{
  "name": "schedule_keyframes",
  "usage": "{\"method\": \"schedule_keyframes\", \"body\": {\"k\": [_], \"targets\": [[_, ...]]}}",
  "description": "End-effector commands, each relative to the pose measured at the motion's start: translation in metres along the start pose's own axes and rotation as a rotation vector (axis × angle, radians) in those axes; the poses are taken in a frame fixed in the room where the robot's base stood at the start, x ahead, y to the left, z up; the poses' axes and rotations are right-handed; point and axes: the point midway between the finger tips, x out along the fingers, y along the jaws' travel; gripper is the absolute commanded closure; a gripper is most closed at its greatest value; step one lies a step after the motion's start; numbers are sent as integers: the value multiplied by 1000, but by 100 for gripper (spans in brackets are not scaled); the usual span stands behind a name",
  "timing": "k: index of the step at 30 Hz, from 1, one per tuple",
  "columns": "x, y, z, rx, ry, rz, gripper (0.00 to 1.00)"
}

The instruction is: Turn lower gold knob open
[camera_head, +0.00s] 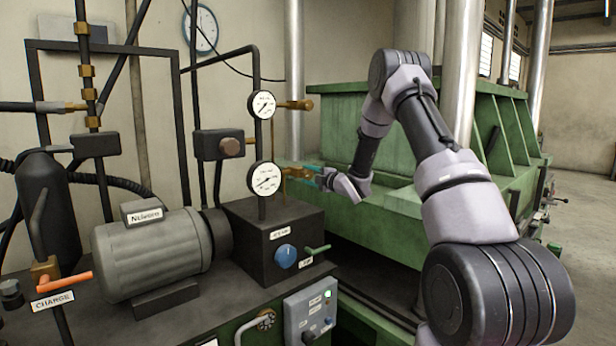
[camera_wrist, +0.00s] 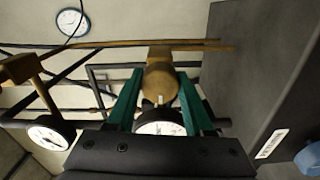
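The lower gold knob (camera_head: 298,172) sticks out to the right of the lower round gauge (camera_head: 265,179) in the head view. My gripper (camera_head: 314,175), with teal fingers, is at the knob's outer end. In the wrist view the knob (camera_wrist: 161,82) lies between my two fingers (camera_wrist: 160,74), one on each side. A narrow gap seems to show between each finger and the knob, so the gripper looks open around it. The lower gauge (camera_wrist: 161,128) is partly hidden by the gripper body. The upper gold knob (camera_head: 299,104) is above and apart from my gripper.
The upper gauge (camera_head: 262,105) stands above the lower one on a dark pipe. Below is a dark box (camera_head: 242,221) with a blue dial (camera_head: 286,256) and a green lever (camera_head: 316,250). A green machine (camera_head: 400,110) stands behind my arm. A grey motor (camera_head: 155,255) is at left.

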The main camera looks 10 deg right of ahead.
Motion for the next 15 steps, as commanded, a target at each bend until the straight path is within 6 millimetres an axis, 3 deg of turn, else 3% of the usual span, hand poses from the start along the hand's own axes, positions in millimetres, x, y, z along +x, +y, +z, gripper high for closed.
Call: {"method": "schedule_keyframes", "body": {"k": [1, 2, 3, 15], "targets": [[-1, -2, 0, 0, 1, -4, 33], [-1, -2, 0, 0, 1, -3, 21], [-1, -2, 0, 1, 0, -3, 18], [-9, 0, 1, 1, -1, -1, 18]]}}
